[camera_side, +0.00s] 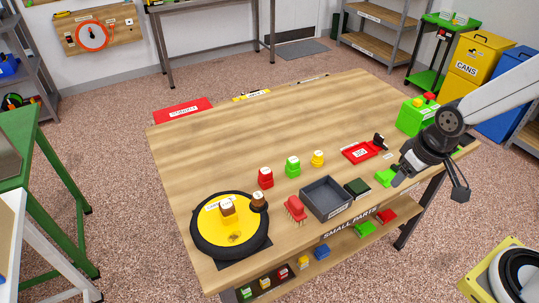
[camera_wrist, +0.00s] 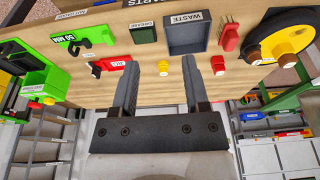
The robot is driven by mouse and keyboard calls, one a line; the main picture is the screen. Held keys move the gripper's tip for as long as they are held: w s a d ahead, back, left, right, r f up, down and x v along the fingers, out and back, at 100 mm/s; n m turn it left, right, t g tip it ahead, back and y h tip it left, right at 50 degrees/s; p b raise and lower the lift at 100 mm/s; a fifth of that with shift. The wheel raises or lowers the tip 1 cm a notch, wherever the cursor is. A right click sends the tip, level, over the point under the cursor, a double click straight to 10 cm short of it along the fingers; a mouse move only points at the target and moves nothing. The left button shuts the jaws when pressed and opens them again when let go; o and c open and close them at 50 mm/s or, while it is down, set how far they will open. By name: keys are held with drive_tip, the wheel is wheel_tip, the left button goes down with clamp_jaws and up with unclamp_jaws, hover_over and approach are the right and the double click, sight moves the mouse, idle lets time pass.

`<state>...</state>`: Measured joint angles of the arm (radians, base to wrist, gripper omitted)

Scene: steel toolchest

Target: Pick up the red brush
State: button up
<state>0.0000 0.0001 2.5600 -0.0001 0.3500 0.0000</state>
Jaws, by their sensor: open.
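The red brush (camera_side: 294,207) stands on the wooden workbench (camera_side: 240,130) with pale bristles at its lower side, just left of the grey waste tray. In the wrist view the red brush (camera_wrist: 229,38) is at the upper right, beside the tray. My gripper (camera_side: 431,184) is at the bench's right front edge in the side view, well right of the brush. In the wrist view my gripper (camera_wrist: 160,64) has its two fingers apart with nothing held between them.
The waste tray (camera_side: 327,198) and a dark green box (camera_side: 357,187) lie between brush and gripper. A black-and-yellow disc (camera_side: 228,240) bearing brown pieces is left of the brush. Small red (camera_side: 265,178), green (camera_side: 292,167) and yellow (camera_side: 318,158) pieces stand behind. The bench's back is mostly clear.

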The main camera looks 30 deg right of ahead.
drive_tip(key=o, duration=0.4)
drive_tip(key=shift+o, duration=0.2)
drive_tip(key=g, duration=0.3)
approach(295, 201)
wheel_tip(295, 201, down, 5)
drive_tip(key=shift+s+f, duration=0.1)
drive_tip(key=shift+f, duration=0.1)
drive_tip(key=shift+f, duration=1.2)
